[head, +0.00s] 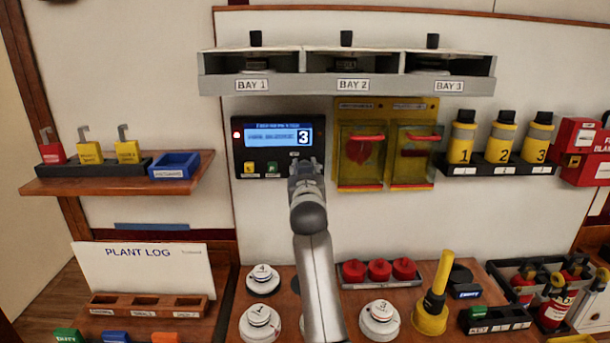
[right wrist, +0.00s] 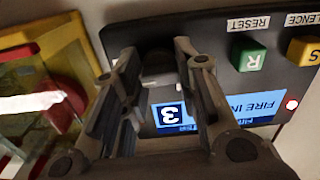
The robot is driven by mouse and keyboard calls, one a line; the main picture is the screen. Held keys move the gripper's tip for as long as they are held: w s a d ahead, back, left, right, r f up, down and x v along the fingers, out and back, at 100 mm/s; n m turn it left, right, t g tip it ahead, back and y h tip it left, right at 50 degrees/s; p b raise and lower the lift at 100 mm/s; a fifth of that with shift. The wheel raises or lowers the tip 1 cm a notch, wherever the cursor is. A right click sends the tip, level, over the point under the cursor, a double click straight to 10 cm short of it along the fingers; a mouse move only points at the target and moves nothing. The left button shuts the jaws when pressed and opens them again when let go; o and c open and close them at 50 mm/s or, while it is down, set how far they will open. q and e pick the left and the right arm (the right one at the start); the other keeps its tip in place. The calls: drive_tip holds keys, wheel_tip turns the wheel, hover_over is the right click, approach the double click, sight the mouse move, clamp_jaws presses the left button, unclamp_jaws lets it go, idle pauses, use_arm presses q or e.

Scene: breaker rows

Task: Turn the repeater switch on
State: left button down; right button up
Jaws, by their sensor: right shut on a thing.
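The repeater panel (head: 240,150) is a black box on the wall with a blue display showing "3" and a lit red lamp at its left. My right gripper (head: 305,165) is at the panel's lower right corner, below the display, and covers what is there. In the right wrist view the panel (right wrist: 215,40) appears upside down. There my right gripper (right wrist: 157,58) is shut on a dark knob-like part, the repeater switch (right wrist: 158,66), which is mostly hidden between the fingers. Its on or off position cannot be told. My left gripper is not in view.
A yellow button (head: 249,168) and green reset button (head: 272,168) sit left of the gripper. Yellow-framed cases (head: 385,186) with red handles hang close on the right. The bay shelf (head: 300,84) is above. Detectors and red caps (head: 379,269) stand on the counter below.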

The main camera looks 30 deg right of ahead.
drive_tip(key=shift+f+m, duration=0.1)
drive_tip(key=shift+m, duration=0.3)
drive_tip(key=o, duration=1)
drive_tip(key=shift+s, duration=0.1)
drive_tip(key=shift+v, duration=3.7)
drive_tip(key=shift+a, duration=0.1)
